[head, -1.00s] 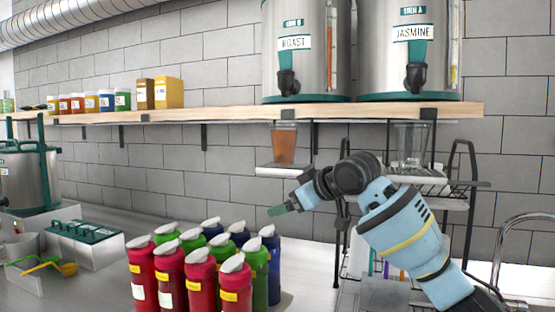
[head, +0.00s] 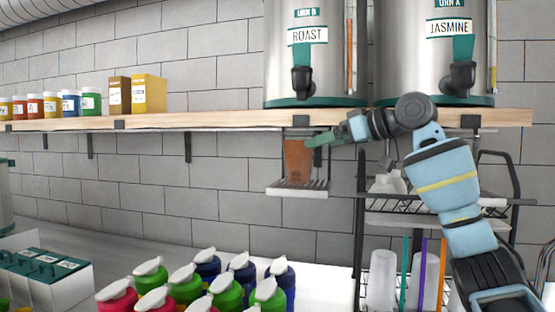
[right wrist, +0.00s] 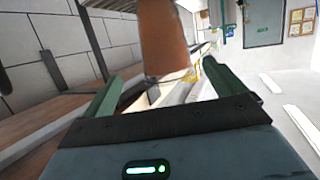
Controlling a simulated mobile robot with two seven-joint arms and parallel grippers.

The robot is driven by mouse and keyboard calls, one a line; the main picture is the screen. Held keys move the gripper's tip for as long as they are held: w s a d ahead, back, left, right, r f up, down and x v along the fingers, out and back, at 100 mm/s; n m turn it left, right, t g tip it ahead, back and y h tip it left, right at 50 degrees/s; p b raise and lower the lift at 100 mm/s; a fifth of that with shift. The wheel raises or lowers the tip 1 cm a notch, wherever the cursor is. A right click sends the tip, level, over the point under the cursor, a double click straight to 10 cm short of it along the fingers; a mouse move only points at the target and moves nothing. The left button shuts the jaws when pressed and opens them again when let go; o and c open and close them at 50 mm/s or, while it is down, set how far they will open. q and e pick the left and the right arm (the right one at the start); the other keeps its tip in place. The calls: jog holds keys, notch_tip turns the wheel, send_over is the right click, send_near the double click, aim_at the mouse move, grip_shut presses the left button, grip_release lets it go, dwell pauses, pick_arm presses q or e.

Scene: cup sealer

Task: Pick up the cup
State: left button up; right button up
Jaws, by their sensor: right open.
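A clear cup with brown drink (head: 298,158) stands upright on a small wire drip shelf (head: 300,188) below the ROAST urn (head: 302,55). My right gripper (head: 318,142) is at the cup's upper right side in the head view. In the right wrist view the cup (right wrist: 162,38) is ahead of the open jaws (right wrist: 158,88), between the lines of the two green fingers. The fingers are apart and hold nothing. Whether a finger touches the cup cannot be told. My left gripper is not in view.
A wooden shelf (head: 210,121) with the urns runs just above the cup. The JASMINE urn (head: 440,60) stands to the right. A black wire rack (head: 400,218) is beneath my right arm. Several syrup bottles (head: 225,290) stand on the counter below.

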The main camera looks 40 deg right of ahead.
aim_at(299, 144)
jog(key=x, duration=0.2)
jog(key=shift+w+a, duration=0.3)
jog(key=x, duration=0.5)
jog(key=shift+w+a+r, duration=0.2)
jog(key=shift+a+r, duration=0.15)
jog(key=shift+s, duration=0.1)
jog(key=shift+r, duration=0.1)
jog(key=c, duration=1.3)
jog(key=shift+r, duration=0.15)
jog(key=shift+c, duration=0.2)
